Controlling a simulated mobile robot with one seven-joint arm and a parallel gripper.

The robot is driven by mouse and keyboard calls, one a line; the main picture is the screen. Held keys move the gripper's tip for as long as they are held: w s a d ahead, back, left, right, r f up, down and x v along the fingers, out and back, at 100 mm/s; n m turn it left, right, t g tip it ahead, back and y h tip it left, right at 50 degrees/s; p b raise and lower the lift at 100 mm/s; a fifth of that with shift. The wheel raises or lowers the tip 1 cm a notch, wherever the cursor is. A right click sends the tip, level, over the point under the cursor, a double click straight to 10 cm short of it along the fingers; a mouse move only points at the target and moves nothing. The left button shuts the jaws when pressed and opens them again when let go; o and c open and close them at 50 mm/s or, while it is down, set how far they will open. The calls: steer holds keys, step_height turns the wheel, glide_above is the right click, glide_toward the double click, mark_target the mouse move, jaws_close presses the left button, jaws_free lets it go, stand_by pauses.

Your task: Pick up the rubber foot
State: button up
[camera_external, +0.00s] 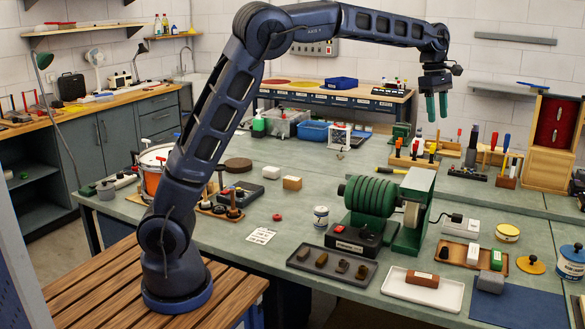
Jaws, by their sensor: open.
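My gripper (437,107) hangs high over the far part of the green bench, at the upper right of the picture. Its two green fingers point down, apart, with nothing between them. I cannot say for sure which thing is the rubber foot. Several small dark and brown pieces sit in a dark tray (292,262) at the bench's front edge; they are too small to identify. The gripper is far above and behind this tray. A small red round piece (277,217) lies on the bench further left.
A white tray (394,288) holds a brown block. A drum (153,166) stands at the left. A wooden rack of tools (414,161) lies below the gripper.

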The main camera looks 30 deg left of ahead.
steer(key=n, duration=0.1)
glide_above(445, 248)
step_height(445, 248, down, 4)
steer(key=r, duration=0.1)
steer(key=f, duration=2)
steer(key=w+f, duration=0.1)
steer(key=f, duration=0.9)
steer(key=shift+a+f, duration=0.3)
steer(key=shift+f, duration=0.1)
steer(key=shift+s+d+f, duration=0.1)
steer(key=shift+s+f, duration=0.05)
steer(key=shift+f, duration=1.1)
steer(key=shift+s+d+f, duration=0.1)
steer(key=shift+f, duration=1.15)
steer(key=shift+s+d+f, duration=0.1)
steer(key=shift+s+f, duration=0.05)
steer(key=shift+f, duration=1.1)
steer(key=c, duration=1.1)
